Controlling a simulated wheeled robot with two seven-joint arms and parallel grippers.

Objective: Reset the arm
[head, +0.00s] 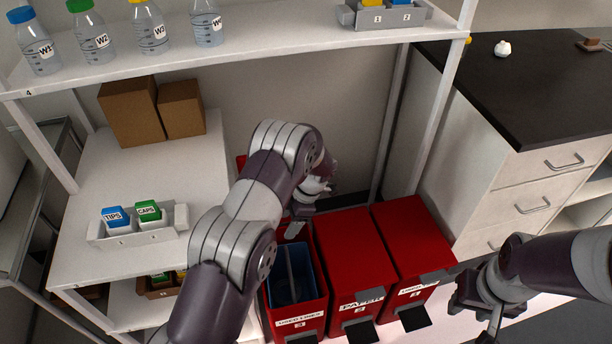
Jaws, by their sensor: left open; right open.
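My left arm reaches up across the middle of the head view and bends down over the red bins. My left gripper (312,192) is behind the open bin, in front of the back wall; it is open, and its fingertips are partly hidden by the arm. My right gripper (486,312) is at the lower right, beside the rightmost red bin; it is open and apparently empty.
Red bin 3 (298,322) is open with a blue liner; red bin 2 (352,258) and the rightmost red bin (412,236) are closed. An upper shelf (270,42) holds bottles. A white lower shelf (90,205) holds boxes and a rack. A black-topped counter (515,95) stands right.

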